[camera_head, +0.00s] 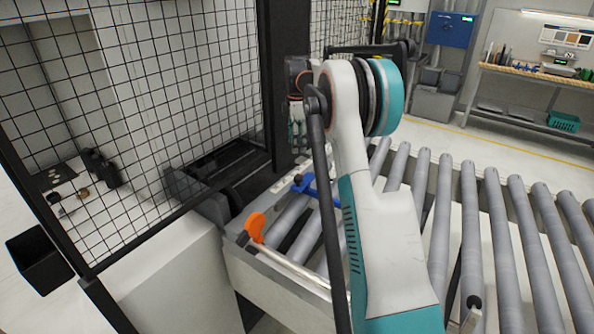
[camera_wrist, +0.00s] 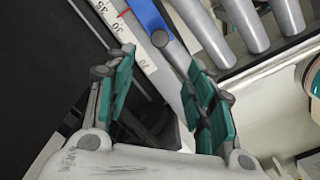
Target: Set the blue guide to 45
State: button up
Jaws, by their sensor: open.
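The blue guide (camera_head: 305,185) sits at the left end of the roller conveyor, partly hidden by my arm. In the wrist view the blue guide (camera_wrist: 148,14) runs in from the top edge and ends at a round grey pivot. A white scale strip (camera_wrist: 128,40) lies beside it, with 35, 30 and 20 readable and a thin red line near 30. My gripper (camera_wrist: 160,59) is open, with teal pads apart and nothing between them. The guide's end lies just beyond the fingertips. In the head view my gripper (camera_head: 297,130) hangs above and behind the guide.
Grey rollers (camera_head: 470,230) fill the right. A black mesh fence (camera_head: 185,90) closes off the left side. A workbench (camera_head: 530,75) stands far back right.

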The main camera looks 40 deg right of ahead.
aim_at(298, 177)
jog(key=f+b, duration=0.1)
jog(key=f, duration=1.3)
jog(key=shift+d+b, duration=0.2)
jog(key=shift+b, duration=0.2)
